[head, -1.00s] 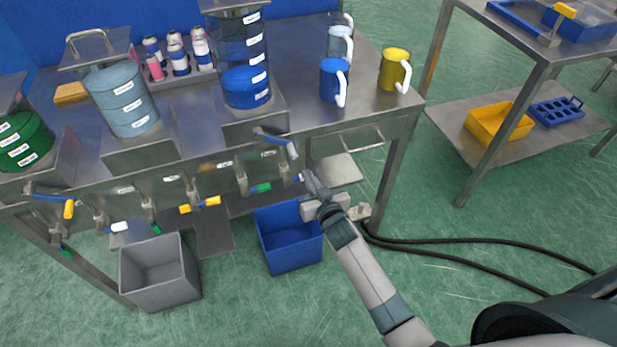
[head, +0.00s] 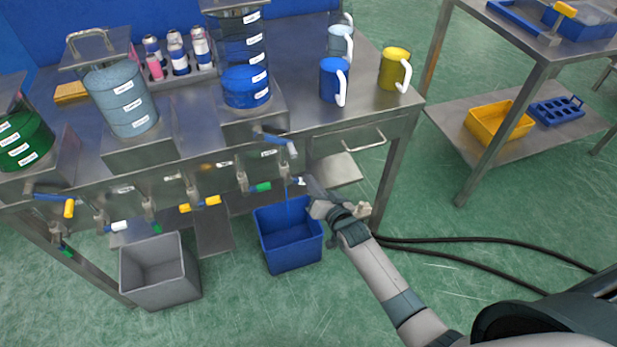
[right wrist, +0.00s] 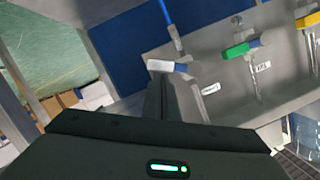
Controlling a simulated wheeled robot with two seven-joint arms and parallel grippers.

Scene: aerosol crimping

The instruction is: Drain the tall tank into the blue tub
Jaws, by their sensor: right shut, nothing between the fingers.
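The tall tank (head: 238,45) is clear and stands at the rear of the bench, with blue liquid (head: 246,88) in its lower part. A thin blue stream (head: 288,208) falls from an outlet below it into the blue tub (head: 290,248) on the floor. My right gripper (head: 310,186) is shut and empty beside a lower valve handle with a white tip (head: 300,181). In the right wrist view, the fingertips (right wrist: 160,85) are just below this white and blue handle (right wrist: 168,66), and the stream (right wrist: 165,12) shows beyond. Contact cannot be told. My left gripper is out of view.
A grey bin (head: 160,275) stands left of the tub. Several other valve handles line the bench front, including a green one (head: 260,187) and a yellow one (head: 210,201). Blue (head: 333,80) and yellow (head: 393,68) jugs stand on the bench. Black cables (head: 450,242) lie on the floor.

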